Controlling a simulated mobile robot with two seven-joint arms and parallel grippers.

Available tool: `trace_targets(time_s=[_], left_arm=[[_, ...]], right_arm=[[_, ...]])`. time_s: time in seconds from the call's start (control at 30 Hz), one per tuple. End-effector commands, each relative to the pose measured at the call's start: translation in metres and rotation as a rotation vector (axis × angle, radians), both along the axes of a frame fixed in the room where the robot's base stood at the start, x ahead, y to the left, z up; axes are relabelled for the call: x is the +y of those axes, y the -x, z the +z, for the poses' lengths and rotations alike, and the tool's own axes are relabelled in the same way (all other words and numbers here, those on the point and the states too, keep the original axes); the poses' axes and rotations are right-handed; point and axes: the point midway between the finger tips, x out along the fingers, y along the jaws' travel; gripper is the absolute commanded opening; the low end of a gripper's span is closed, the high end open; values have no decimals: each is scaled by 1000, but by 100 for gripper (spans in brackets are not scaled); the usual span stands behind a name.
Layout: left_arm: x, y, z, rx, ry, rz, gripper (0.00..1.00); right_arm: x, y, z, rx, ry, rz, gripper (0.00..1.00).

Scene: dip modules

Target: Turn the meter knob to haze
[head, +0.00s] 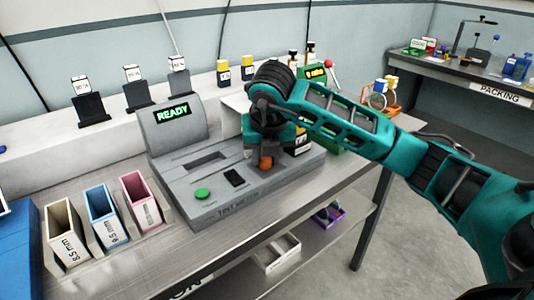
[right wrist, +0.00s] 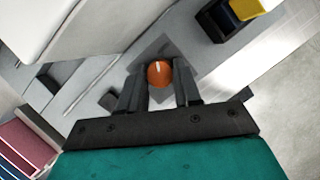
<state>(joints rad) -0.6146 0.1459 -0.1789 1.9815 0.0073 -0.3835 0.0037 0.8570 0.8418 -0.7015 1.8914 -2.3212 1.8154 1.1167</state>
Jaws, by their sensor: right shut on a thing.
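The grey meter (head: 185,155) stands on the metal bench with a lit green "READY" display (head: 173,112). Its orange knob (head: 266,162) is at the right part of its sloped front, partly covered by my right gripper. In the right wrist view the knob (right wrist: 158,74) shows a white pointer line near its upper edge. My right gripper (right wrist: 160,92) comes down over the meter with a finger on each side of the knob and is shut on it. The labels around the knob cannot be read. My left gripper is not in view.
A green button (head: 202,194) and a dark slot (head: 235,178) are on the meter's front. Cream, blue and pink bins (head: 140,200) stand to the left. Black stands with white cards (head: 90,108) line the back shelf. A packing table (head: 480,80) is at far right.

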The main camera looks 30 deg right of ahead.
Motion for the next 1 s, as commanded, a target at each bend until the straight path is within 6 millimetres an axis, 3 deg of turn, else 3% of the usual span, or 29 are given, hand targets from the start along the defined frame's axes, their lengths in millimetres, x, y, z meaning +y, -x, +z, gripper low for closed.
trace_targets(time_s=[0.4, 1.0], left_arm=[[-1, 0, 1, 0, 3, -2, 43], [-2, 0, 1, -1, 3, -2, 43]], right_arm=[[1, -1, 1, -1, -1, -217, 3], [1, -1, 0, -1, -1, -257, 3]])
